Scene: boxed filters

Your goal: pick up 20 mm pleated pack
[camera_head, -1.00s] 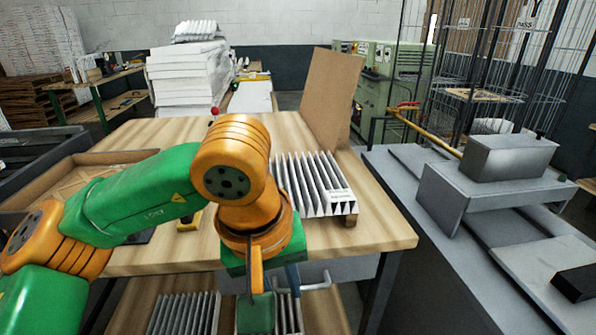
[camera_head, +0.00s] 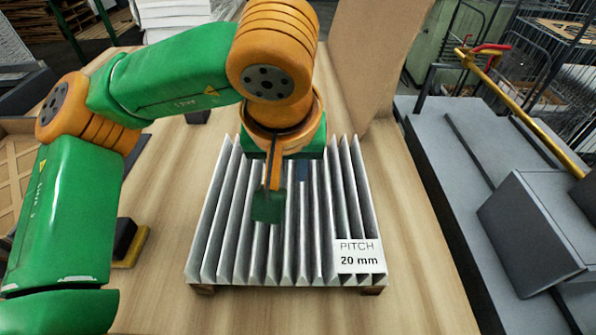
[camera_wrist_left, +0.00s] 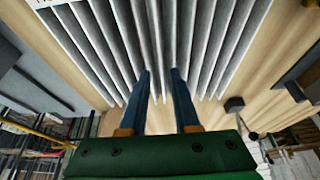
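The 20 mm pleated pack (camera_head: 225,235) lies on the wooden table, white-grey with long parallel pleats. A white label (camera_head: 360,257) on its near right corner reads "PITCH 20 mm". My left gripper (camera_head: 290,178) is over the middle of the pack and hides part of its far half. In the left wrist view the two blue fingers of the left gripper (camera_wrist_left: 160,75) stand apart, with pleats of the pack (camera_wrist_left: 120,40) visible beyond and between them. Whether the fingertips touch the pleats I cannot tell. My right gripper is in neither view.
The wooden table (camera_head: 420,290) is bare to the right of the pack. A brown board (camera_head: 375,60) stands upright behind it. A small black and yellow object (camera_head: 128,243) lies to the left. A grey bench (camera_head: 440,160) runs along the right.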

